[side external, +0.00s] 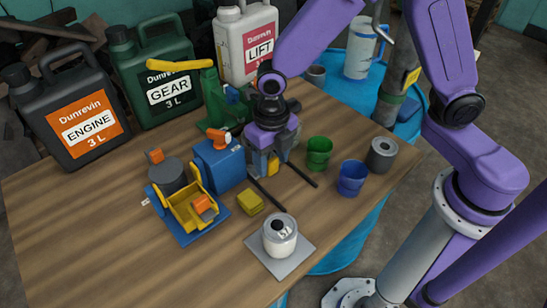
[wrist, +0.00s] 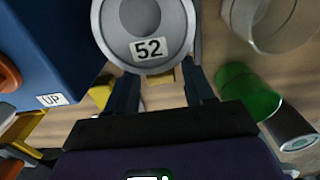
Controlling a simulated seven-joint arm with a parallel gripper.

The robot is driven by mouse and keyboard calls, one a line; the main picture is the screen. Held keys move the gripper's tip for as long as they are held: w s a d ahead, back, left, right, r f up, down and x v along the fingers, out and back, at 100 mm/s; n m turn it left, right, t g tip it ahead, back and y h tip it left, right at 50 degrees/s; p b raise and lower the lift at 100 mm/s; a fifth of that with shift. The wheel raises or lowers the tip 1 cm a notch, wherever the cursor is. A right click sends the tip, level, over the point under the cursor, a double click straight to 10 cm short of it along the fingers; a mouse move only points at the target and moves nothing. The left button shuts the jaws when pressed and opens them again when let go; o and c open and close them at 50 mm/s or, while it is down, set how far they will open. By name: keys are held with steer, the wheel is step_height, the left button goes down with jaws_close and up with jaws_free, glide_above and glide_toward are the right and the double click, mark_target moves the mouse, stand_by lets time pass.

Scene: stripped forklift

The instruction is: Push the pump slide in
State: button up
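My gripper (side external: 266,160) hangs low over the table, just right of a blue box (side external: 218,166) with an orange knob (side external: 217,137). I take this box as the likely pump, but cannot confirm which part is its slide. The box fills the left of the wrist view (wrist: 45,45), with a white label reading "UP" (wrist: 52,99). In the wrist view my fingers (wrist: 160,90) stand apart, with bare table and a bit of yellow between them. Nothing clearly sits in their grip. A grey round top marked "52" (wrist: 152,48) lies just beyond them.
A blue-and-yellow truck body (side external: 190,207) stands left. Two dark bars (side external: 268,195) lie by my gripper. Green (side external: 319,153) and blue (side external: 352,178) cups stand right. A green yellow-handled device (side external: 212,98) is behind.

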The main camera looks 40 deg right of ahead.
stand_by(0.3)
step_height(320, 180, up, 17)
steer(key=shift+r, duration=0.2)
stand_by(0.4)
